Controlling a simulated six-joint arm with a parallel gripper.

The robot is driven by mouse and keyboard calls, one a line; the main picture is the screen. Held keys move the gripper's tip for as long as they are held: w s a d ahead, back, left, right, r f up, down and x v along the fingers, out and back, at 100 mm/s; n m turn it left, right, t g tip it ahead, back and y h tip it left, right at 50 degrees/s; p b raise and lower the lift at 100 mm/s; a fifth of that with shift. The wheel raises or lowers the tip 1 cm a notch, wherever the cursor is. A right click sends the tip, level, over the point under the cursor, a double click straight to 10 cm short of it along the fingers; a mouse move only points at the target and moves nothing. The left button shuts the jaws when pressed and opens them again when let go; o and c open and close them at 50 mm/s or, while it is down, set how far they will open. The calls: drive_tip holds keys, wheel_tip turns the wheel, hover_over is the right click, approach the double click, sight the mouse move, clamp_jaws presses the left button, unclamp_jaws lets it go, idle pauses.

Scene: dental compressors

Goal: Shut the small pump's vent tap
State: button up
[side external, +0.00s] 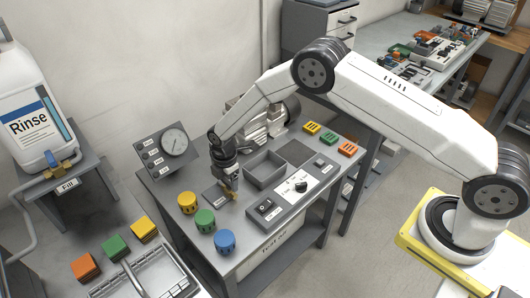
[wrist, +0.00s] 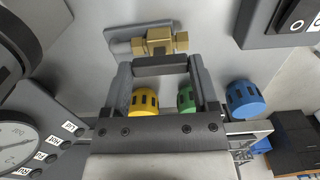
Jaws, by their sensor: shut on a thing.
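My gripper (side external: 228,182) points down at the tap in the side view, where a little brass (side external: 234,194) shows beside the fingertips. My gripper is shut on the dark handle, and the fingers hide its ends. The handle's turn angle is hard to tell. A silver pump (side external: 262,122) stands behind my gripper; I cannot tell whether the tap belongs to it.
Yellow (side external: 187,202), green (side external: 205,221) and blue (side external: 225,242) knobs stand near the tap. A gauge panel (side external: 168,145) is at left, a switch box (side external: 266,207) and open tray (side external: 264,170) at right. A Rinse bottle (side external: 30,115) stands on a separate stand.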

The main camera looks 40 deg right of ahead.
sight(228, 182)
drive_tip(key=shift+m, duration=0.4)
drive_tip(key=m, duration=0.8)
drive_tip(key=shift+m, duration=0.4)
drive_tip(key=m, duration=0.4)
drive_tip(key=shift+m, duration=2.2)
drive_tip(key=o, duration=1.1)
drive_tip(key=shift+r, duration=0.15)
drive_tip(key=shift+r, duration=3.8)
